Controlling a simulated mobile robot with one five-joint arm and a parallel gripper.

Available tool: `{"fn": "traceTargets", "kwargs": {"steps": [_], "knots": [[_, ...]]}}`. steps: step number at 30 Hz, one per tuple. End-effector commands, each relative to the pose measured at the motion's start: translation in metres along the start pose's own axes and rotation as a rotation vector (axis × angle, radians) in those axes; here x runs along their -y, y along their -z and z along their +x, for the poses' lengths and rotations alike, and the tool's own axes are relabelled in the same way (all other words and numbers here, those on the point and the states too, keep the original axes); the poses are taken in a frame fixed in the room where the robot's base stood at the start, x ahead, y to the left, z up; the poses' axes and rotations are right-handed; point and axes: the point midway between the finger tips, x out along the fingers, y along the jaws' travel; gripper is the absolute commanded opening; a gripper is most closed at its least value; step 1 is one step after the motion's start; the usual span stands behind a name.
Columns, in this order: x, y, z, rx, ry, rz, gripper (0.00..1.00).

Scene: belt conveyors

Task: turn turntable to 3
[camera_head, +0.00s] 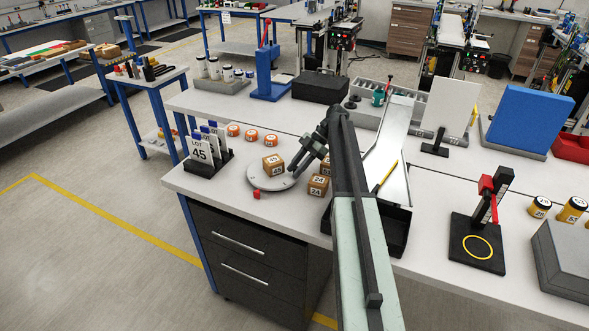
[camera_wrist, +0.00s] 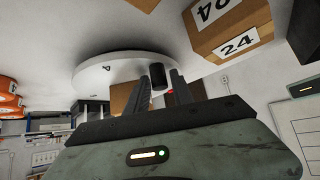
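The turntable (camera_head: 262,184) is a pale round disc on the bench's left part, with a labelled brown box (camera_head: 273,165) on it. A red marker (camera_head: 257,195) sits at its near edge. In the wrist view the disc (camera_wrist: 90,78) appears upside down, with a digit that looks like 4 on its rim and a dark upright peg (camera_wrist: 157,76) near its edge. My gripper (camera_head: 293,172) is at the disc's right side. In the wrist view its two fingers (camera_wrist: 160,92) are apart, with the peg between or just beyond them; I cannot tell whether they touch it.
Brown boxes marked 24 (camera_head: 318,186) stand close right of the disc. Orange-lidded jars (camera_head: 251,135) stand behind it, and a black rack with LOT 45 cards (camera_head: 205,158) stands left. A metal chute (camera_head: 395,150) ends in a black tray (camera_head: 398,232) on the right.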

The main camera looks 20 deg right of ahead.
Motion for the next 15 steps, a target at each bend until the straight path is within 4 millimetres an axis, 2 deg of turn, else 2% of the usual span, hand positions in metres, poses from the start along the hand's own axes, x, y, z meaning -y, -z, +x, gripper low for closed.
{"fn": "traceTargets", "kwargs": {"steps": [4, 7, 15], "knots": [[-0.001, 0.001, -0.003, -0.001, -0.001, 0.0, 0.29], [-0.001, 0.002, -0.013, -0.001, -0.002, 0.001, 0.29], [-0.001, 0.005, -0.067, 0.0, -0.001, 0.001, 0.29]]}}
